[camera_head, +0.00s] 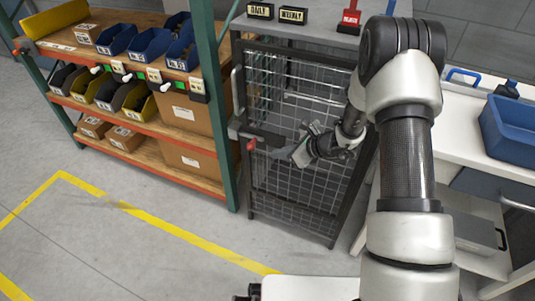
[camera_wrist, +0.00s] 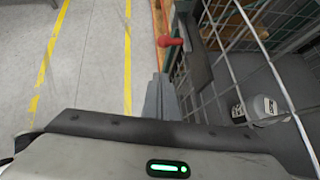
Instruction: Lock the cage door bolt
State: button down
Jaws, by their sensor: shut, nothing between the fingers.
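The cage door (camera_head: 300,188) is a dark-framed wire mesh panel in the middle of the head view. A dark bolt bar (camera_head: 258,134) lies across its left edge, with a red knob (camera_head: 251,145) at its left part. The knob also shows in the wrist view (camera_wrist: 169,41), beside a dark plate (camera_wrist: 198,62). My gripper (camera_head: 296,155) is in front of the mesh, right of the knob and apart from it. Its fingers (camera_wrist: 160,98) are shut and empty, below the knob in the wrist view. I cannot tell whether the bolt bar is engaged in its keeper.
A shelf rack (camera_head: 150,150) with bins and boxes stands close on the left. A white workbench (camera_head: 465,115) with a blue tray (camera_head: 510,125) is at the right. Signs and a red object (camera_head: 350,18) stand on the cage top. The yellow-lined floor (camera_head: 100,240) at front left is clear.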

jog(key=shift+p+v, duration=0.3)
jog(key=shift+v, duration=2.35)
jog(key=s+r+n+g+h, duration=0.1)
jog(key=s+r+n, duration=0.6)
jog(key=r, duration=0.4)
jog(key=s+r+n+g+h, duration=0.1)
jog(key=s+r+n, duration=0.6)
jog(key=r, duration=0.4)
jog(key=s+d+r+n+t+h, duration=0.1)
jog(key=s+d+r+n+h, duration=0.2)
jog(key=s+d+r+n, duration=0.35)
jog(key=s+d+r+n+t+h, duration=0.2)
jog(key=s+d+r+n+h, duration=0.15)
jog(key=s, duration=0.55)
notch_tip(320, 180, up, 16)
jog(key=p, duration=1.7)
jog(key=shift+d+g+p, duration=0.3)
jog(key=shift+d+p, duration=0.05)
